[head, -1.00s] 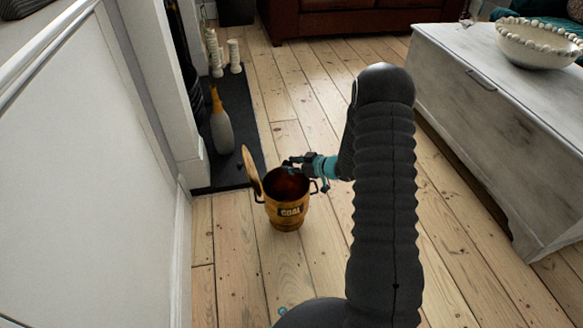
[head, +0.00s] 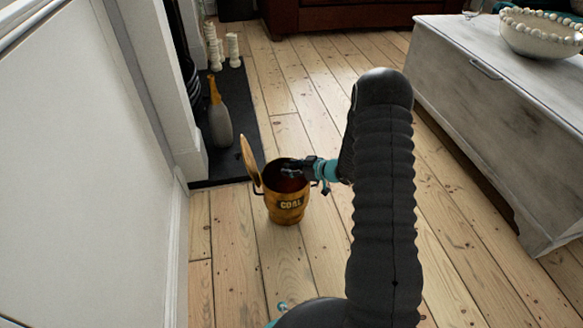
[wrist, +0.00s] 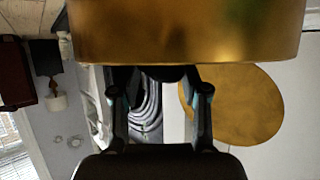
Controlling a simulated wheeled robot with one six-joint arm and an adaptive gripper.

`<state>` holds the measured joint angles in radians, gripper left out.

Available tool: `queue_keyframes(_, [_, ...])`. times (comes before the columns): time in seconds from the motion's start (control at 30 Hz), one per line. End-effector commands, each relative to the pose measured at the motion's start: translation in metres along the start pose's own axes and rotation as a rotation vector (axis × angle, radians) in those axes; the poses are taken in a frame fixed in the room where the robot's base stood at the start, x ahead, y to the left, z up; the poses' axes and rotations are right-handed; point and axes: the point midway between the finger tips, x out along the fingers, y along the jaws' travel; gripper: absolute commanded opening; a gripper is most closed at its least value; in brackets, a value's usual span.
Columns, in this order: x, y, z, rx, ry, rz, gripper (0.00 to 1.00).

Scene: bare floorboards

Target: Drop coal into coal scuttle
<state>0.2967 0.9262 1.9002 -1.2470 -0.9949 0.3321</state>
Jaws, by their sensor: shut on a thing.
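The coal scuttle (head: 287,207) is a gold bucket with a black COAL label, upright on the floorboards. Its round lid (head: 250,163) stands open at the left and also shows in the wrist view (wrist: 245,108). My gripper (head: 289,169) reaches in from the right, its fingers at the scuttle's mouth. In the wrist view, the scuttle's wall (wrist: 185,35) covers the fingertips. My gripper is shut on a dark lump, seemingly the coal (wrist: 160,74), mostly hidden behind the wall. The inside of the scuttle is dark, so its contents cannot be told.
A dark hearth slab (head: 238,110) with a grey and orange bottle (head: 219,122) and white candles (head: 233,50) lies behind the scuttle. A white chest (head: 490,130) with a bowl stands at the right. Floorboards around the scuttle are clear.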

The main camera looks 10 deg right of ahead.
Motion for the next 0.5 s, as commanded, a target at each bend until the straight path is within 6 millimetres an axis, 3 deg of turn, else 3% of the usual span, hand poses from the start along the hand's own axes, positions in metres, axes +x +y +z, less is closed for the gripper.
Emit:
queue_keyframes(0.07, [-0.0002, 0.0001, -0.0006, 0.0, 0.0, 0.0, 0.1])
queue_keyframes(0.1, [-0.0002, 0.0, -0.0005, 0.0, 0.0, 0.0, 0.5])
queue_keyframes(0.2, [-0.0002, 0.0, -0.0005, 0.0, 0.0, 0.0, 0.74])
queue_keyframes(0.5, [-0.0006, -0.0001, -0.0002, 0.0, 0.0, 0.0, 0.74])
